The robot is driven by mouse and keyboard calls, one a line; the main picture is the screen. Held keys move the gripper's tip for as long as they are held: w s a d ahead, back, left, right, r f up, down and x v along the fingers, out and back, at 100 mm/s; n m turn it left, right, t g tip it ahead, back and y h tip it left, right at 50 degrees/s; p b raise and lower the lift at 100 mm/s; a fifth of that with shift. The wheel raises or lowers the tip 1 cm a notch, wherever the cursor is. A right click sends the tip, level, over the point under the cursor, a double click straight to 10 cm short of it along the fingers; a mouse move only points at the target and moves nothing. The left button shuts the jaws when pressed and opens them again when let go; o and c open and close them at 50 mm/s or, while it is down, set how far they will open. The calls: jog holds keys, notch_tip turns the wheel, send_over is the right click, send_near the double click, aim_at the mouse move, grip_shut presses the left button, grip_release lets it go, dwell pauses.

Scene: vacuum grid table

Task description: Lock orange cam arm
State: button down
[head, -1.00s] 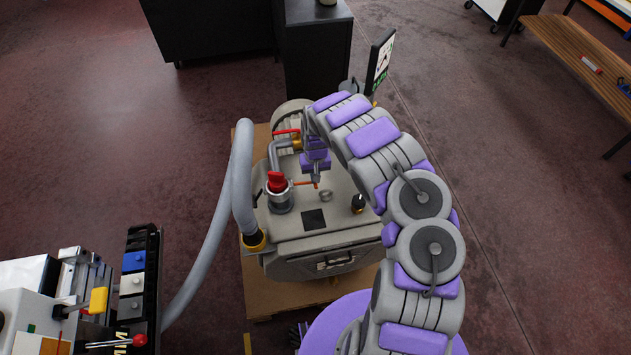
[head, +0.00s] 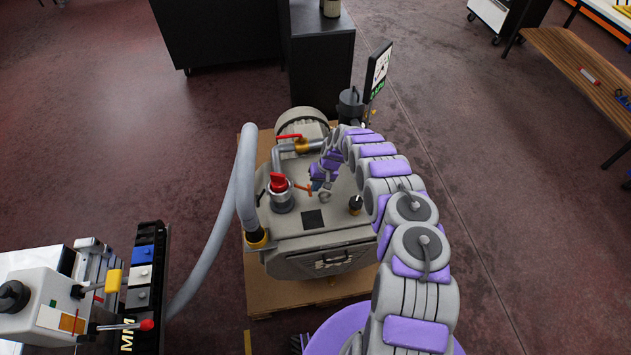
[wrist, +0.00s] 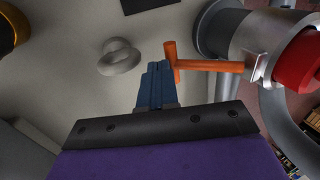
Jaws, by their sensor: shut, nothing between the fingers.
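The orange cam arm (wrist: 210,66) is a T-shaped handle beside a grey cylindrical fitting with a red knob (wrist: 302,62) in the wrist view. It also shows in the head view as a small orange bar (head: 304,188), next to the red-topped fitting (head: 281,195). My gripper (wrist: 156,82) has its blue fingers shut with nothing between them. The fingertips are close beside the crossbar end of the cam arm; I cannot tell whether they touch it. In the head view my gripper (head: 318,184) is low over the grey machine top, right of the cam arm.
The grey machine (head: 325,237) stands on a wooden pallet (head: 291,300). A red-handled valve (head: 290,137), a grey hose (head: 246,180) and a black-capped post (head: 355,204) surround the work area.

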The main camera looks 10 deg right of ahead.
jog(key=shift+f, duration=0.15)
jog(key=shift+w+a+f, duration=0.1)
jog(key=shift+a+f, duration=0.1)
jog(key=shift+a, duration=0.15)
jog(key=shift+d, duration=0.1)
dwell(0.3)
